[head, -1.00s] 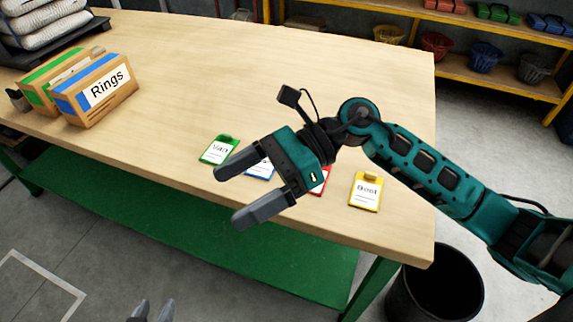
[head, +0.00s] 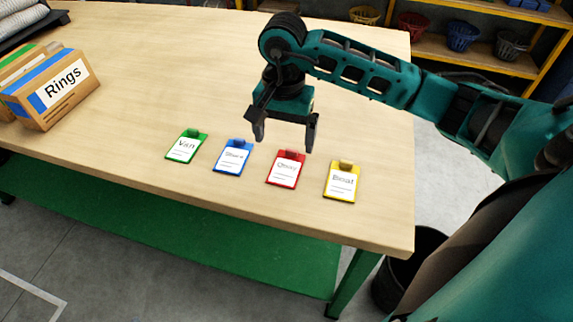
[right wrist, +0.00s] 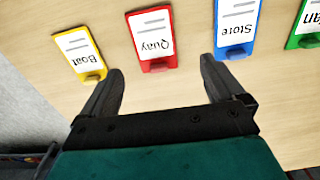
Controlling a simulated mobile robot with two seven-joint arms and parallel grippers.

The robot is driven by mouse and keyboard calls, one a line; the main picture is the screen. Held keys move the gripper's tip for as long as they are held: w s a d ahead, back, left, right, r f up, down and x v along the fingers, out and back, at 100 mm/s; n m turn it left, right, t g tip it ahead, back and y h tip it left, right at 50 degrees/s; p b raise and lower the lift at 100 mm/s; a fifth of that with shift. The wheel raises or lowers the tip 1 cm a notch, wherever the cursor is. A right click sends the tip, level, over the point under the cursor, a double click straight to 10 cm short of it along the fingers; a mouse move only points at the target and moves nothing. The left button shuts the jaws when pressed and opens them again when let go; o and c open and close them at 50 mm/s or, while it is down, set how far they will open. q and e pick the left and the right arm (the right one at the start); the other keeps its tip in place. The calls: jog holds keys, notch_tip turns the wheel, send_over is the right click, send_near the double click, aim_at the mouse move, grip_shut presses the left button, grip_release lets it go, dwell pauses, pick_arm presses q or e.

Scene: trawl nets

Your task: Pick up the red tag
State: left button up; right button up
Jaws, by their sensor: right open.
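The red tag (head: 286,169), with a white label reading "Quay", lies on the wooden table between the blue tag (head: 233,157) and the yellow tag (head: 341,181). My right gripper (head: 283,143) is open and empty, above the table just behind the red tag, fingers pointing down. In the right wrist view the red tag (right wrist: 153,39) lies beyond and between the two open fingertips (right wrist: 162,72), apart from them. My left gripper is not in view.
A green tag (head: 186,146) lies left of the blue one. A "Rings" box (head: 55,92) stands at the table's left. Shelves with baskets (head: 463,35) are behind, and a black bin (head: 408,270) stands by the right table leg. The table's middle is clear.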

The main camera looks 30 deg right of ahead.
aim_at(289, 161)
jog(key=shift+d+f, duration=0.2)
jog(key=shift+f, duration=0.8)
jog(key=shift+d+f, duration=0.25)
jog(key=shift+f, duration=0.8)
jog(key=shift+d+f, duration=0.2)
jog(key=shift+f, duration=0.8)
jog(key=shift+c, duration=0.4)
jog(key=c, duration=1)
